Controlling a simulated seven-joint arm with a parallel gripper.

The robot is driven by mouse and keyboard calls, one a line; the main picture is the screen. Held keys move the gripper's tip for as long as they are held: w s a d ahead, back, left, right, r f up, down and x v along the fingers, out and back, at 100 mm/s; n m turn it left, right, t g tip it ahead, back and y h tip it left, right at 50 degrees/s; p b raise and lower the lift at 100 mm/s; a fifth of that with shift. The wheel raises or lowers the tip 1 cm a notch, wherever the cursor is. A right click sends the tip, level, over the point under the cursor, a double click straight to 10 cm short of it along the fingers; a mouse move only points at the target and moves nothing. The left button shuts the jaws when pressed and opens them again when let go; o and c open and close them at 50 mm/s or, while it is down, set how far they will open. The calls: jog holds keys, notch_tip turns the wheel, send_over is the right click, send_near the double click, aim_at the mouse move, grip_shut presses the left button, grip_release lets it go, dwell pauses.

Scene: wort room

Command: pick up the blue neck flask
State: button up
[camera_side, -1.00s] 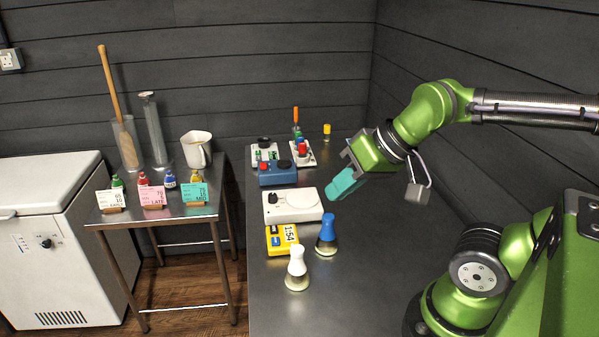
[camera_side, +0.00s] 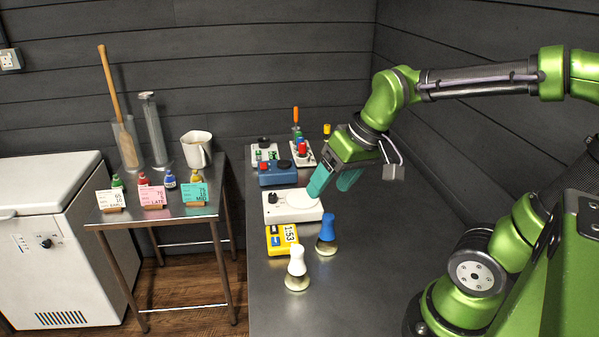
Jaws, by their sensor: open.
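The blue neck flask (camera_side: 327,234) stands upright on the dark bench, with a blue neck and a clear base holding pale contents. A similar flask with a white neck (camera_side: 297,268) stands to its left and nearer the camera. My gripper (camera_side: 333,186) has teal fingers, spread apart and empty. It is above the bench, higher in the picture than the blue neck flask and apart from it. Its fingers point down and partly overlap the view of the white device's right edge.
A white flat device (camera_side: 292,206) and a yellow timer (camera_side: 282,239) lie left of the blue neck flask. A blue box (camera_side: 278,174) and other small instruments stand behind. The bench (camera_side: 370,270) is clear to the flask's right. A side table (camera_side: 165,213) holds cards and vessels.

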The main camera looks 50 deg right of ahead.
aim_at(329, 216)
jog(key=w+d+f+n+g+h, duration=0.1)
jog(key=w+d+n+g, duration=0.35)
jog(key=d+n, duration=0.4)
jog(key=shift+n, duration=0.55)
jog(key=f, duration=1.1)
jog(key=a+f, duration=0.1)
jog(key=f, duration=0.5)
jog(key=shift+c, duration=0.5)
jog(key=c, duration=1.2)
